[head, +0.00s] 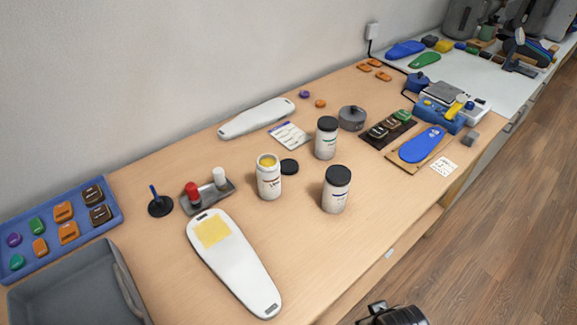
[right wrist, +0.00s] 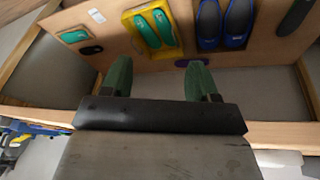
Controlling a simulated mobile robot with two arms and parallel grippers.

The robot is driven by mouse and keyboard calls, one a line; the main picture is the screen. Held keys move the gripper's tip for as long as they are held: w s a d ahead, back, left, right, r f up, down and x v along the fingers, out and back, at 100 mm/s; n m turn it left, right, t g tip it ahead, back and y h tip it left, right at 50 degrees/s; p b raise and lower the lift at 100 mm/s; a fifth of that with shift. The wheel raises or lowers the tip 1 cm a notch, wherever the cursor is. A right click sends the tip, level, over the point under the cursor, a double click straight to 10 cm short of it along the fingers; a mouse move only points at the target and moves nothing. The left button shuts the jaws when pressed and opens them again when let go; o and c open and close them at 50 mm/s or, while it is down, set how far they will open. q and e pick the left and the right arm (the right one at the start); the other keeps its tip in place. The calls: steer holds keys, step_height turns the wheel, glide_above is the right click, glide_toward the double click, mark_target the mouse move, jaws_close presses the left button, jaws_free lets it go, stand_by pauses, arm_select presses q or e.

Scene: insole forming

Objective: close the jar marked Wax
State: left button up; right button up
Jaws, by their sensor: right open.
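An open white jar (head: 268,183) with yellow contents stands upright in the middle of the table in the head view. A flat black lid (head: 289,166) lies on the table beside it, to its right. Two other white jars, one behind (head: 326,142) and one at the right (head: 336,195), have black lids on. The label lettering is too small to read, so I cannot tell which jar is marked Wax. My right gripper (right wrist: 159,80) shows two green fingers apart with nothing between them, away from the jars. My left gripper is in neither view.
A white insole form (head: 238,270) with a yellow patch lies in front of the open jar. A small grey tray (head: 218,196) with a red and a white bottle stands left of it. A grey bin (head: 60,262) and a blue tray (head: 117,213) sit at the left.

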step_height(320, 180, down, 14)
steer(key=s+g, duration=0.1)
steer(key=s, duration=0.1)
steer(key=s+d+f+g, duration=0.1)
steer(key=s+d+f, duration=0.1)
steer(key=s+f, duration=1.5)
step_height(320, 180, down, 2)
steer(key=shift+s+d+f+g, duration=0.15)
steer(key=shift+s+f+g, duration=0.15)
steer(key=shift+s, duration=0.1)
